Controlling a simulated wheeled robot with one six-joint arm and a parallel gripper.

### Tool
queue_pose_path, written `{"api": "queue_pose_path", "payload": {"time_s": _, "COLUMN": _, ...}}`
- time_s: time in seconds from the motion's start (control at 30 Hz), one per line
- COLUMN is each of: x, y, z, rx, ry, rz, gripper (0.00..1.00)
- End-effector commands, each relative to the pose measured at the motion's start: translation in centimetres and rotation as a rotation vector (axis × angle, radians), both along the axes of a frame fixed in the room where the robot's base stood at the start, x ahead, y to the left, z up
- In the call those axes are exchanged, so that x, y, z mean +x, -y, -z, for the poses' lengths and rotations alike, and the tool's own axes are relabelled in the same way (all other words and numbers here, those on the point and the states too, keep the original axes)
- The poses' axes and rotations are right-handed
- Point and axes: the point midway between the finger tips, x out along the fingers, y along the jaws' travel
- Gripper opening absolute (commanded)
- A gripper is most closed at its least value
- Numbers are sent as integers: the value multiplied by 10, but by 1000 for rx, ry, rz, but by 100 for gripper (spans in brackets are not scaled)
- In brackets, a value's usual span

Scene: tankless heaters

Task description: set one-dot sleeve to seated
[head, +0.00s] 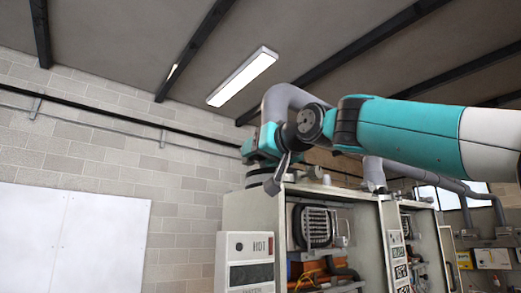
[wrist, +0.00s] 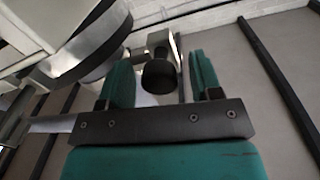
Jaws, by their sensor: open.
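My gripper (wrist: 158,56) is open in the wrist view, its two teal fingers apart. A dark, round-ended piece (wrist: 159,75) on a pale metal fitting shows between the fingers. I cannot tell whether it touches them. A large pale round part with a dark band (wrist: 92,52) is close by at the upper left. No dot marks are readable, so I cannot tell which part is the one-dot sleeve. In the head view my arm reaches from the right to the top of the nearer heater cabinet (head: 258,212), and my gripper is mostly hidden there.
A thick grey pipe (head: 277,101) rises behind my arm. Another grey pipe (head: 374,172) comes down on the cabinet top farther right. A white panel marked HOT (head: 249,246) stands at the cabinet front. Open cabinets show coils and wiring. The block wall (head: 180,200) is at left.

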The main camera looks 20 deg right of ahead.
Motion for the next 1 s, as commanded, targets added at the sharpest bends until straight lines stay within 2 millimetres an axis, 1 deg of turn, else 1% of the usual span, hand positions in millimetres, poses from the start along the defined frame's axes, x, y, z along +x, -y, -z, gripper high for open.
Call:
{"api": "queue_pose_path", "payload": {"time_s": 0.13, "x": 0, "y": 0, "z": 1, "rx": 0, "ry": 0, "rz": 0, "gripper": 59}}
{"api": "queue_pose_path", "payload": {"time_s": 0.17, "x": 0, "y": 0, "z": 1, "rx": 0, "ry": 0, "rz": 0, "gripper": 52}}
{"api": "queue_pose_path", "payload": {"time_s": 0.2, "x": 0, "y": 0, "z": 0, "rx": 0, "ry": 0, "rz": 0, "gripper": 43}}
{"api": "queue_pose_path", "payload": {"time_s": 0.27, "x": 0, "y": 0, "z": 0, "rx": 0, "ry": -1, "rz": 0, "gripper": 29}}
{"api": "queue_pose_path", "payload": {"time_s": 0.3, "x": 0, "y": 0, "z": 0, "rx": 0, "ry": 0, "rz": 0, "gripper": 20}}
{"api": "queue_pose_path", "payload": {"time_s": 0.4, "x": 0, "y": 0, "z": 0, "rx": 0, "ry": 0, "rz": 0, "gripper": 0}}
{"api": "queue_pose_path", "payload": {"time_s": 0.57, "x": 0, "y": 0, "z": 4, "rx": 0, "ry": -1, "rz": 0, "gripper": 0}}
{"api": "queue_pose_path", "payload": {"time_s": 0.8, "x": 0, "y": 0, "z": 31, "rx": 0, "ry": 0, "rz": 0, "gripper": 0}}
{"api": "queue_pose_path", "payload": {"time_s": 1.0, "x": 0, "y": 0, "z": 32, "rx": 0, "ry": -5, "rz": 0, "gripper": 0}}
